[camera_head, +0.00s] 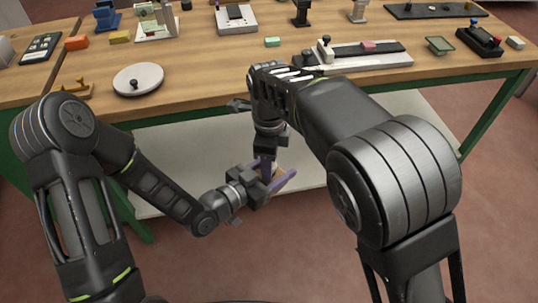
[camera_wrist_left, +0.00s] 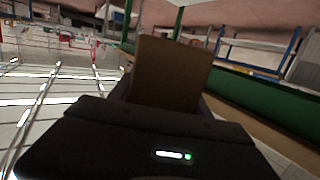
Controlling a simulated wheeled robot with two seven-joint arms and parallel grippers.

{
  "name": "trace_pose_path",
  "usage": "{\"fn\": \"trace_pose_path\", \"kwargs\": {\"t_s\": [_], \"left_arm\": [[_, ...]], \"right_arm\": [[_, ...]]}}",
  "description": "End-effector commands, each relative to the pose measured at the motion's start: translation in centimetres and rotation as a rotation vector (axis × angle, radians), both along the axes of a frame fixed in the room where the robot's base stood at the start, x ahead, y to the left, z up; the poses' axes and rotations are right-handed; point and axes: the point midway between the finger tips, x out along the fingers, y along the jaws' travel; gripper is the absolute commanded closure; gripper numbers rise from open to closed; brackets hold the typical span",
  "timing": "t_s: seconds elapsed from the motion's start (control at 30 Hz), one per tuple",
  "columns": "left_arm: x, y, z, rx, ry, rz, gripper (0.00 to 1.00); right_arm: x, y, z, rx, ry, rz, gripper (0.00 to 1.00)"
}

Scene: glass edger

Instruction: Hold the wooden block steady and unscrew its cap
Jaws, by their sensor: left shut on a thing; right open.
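The wooden block (camera_wrist_left: 170,72) is a brown, flat-faced piece standing up beyond the dark gripper body in the left wrist view. In the head view only a small tan part of it (camera_head: 279,171) shows among the purple fingers. My left gripper (camera_head: 277,178) is shut on the block, held in the air in front of the workbench. My right gripper (camera_head: 267,166) points down from above, open, with its fingers close beside the block. Whether they touch it cannot be told. The cap cannot be made out in either view.
The wooden workbench (camera_head: 205,75) lies behind my arms, with a pale lower shelf (camera_head: 190,160) below. Open floor lies in front.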

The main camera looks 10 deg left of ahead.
Motion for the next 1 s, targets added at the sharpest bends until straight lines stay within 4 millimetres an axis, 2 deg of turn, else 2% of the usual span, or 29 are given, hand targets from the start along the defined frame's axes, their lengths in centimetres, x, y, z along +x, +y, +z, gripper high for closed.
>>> {"fn": "trace_pose_path", "kwargs": {"t_s": [0.2,0.7,1.0], "left_arm": [[0.01,-0.01,0.05,-0.001,-0.001,0.0,1.0],[-0.01,-0.02,0.04,-0.001,-0.001,0.0,1.0],[-0.02,-0.03,0.03,-0.001,-0.001,-0.001,1.0]], "right_arm": [[-0.01,-0.01,-0.01,0.0,0.0,0.0,0.59],[0.02,-0.03,0.03,0.0,0.0,0.0,1.0],[0.03,-0.04,0.04,0.0,0.0,0.036,1.0]]}}
